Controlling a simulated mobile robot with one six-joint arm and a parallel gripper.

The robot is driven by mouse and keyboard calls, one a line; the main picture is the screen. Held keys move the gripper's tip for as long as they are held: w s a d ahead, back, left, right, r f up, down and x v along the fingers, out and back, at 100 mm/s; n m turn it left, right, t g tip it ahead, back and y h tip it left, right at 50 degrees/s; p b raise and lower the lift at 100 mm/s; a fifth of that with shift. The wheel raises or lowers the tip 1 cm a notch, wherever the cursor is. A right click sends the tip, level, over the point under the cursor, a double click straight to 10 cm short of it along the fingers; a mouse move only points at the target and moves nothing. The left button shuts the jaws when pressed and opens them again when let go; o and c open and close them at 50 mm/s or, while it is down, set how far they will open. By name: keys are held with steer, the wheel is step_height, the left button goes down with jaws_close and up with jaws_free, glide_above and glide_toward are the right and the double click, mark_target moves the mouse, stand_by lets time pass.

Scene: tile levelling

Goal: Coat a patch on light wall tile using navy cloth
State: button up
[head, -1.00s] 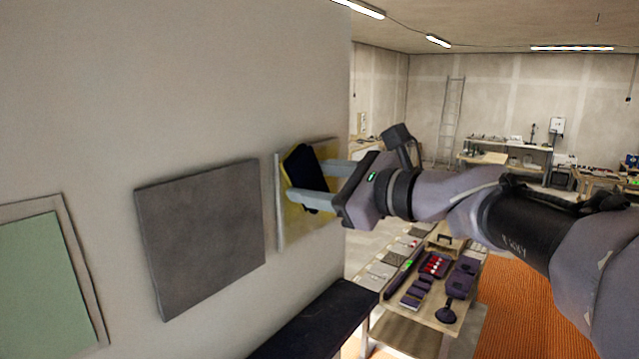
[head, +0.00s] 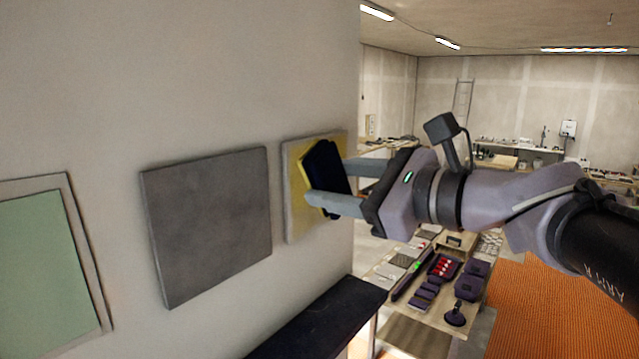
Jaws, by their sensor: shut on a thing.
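The light wall tile (head: 291,218) is mounted on the wall near its right edge, with a yellow patch (head: 296,185) on its face. My gripper (head: 326,180) is shut on the navy cloth (head: 324,170), a dark folded pad. The cloth is in front of the tile and covers part of the yellow patch. I cannot tell whether the cloth touches the tile.
A dark grey tile (head: 208,225) and a green panel in a light frame (head: 45,270) are on the wall to the left. A dark shelf (head: 325,318) juts out below. A wooden table (head: 398,305) with tools stands behind my arm.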

steer(key=shift+s+d, duration=0.2)
steer(key=shift+d, duration=0.15)
steer(key=shift+b+v, duration=0.35)
steer(key=shift+v, duration=0.8)
steer(key=shift+s+d+f, duration=0.15)
steer(key=shift+s+d, duration=0.1)
steer(key=shift+d, duration=0.15)
steer(key=shift+w, duration=0.15)
step_height(320, 180, down, 8)
steer(key=m+g+p, duration=0.1)
steer(key=m+p, duration=0.7)
steer(key=p, duration=0.2)
steer(key=shift+y, duration=0.4)
steer(key=shift+x, duration=3.45)
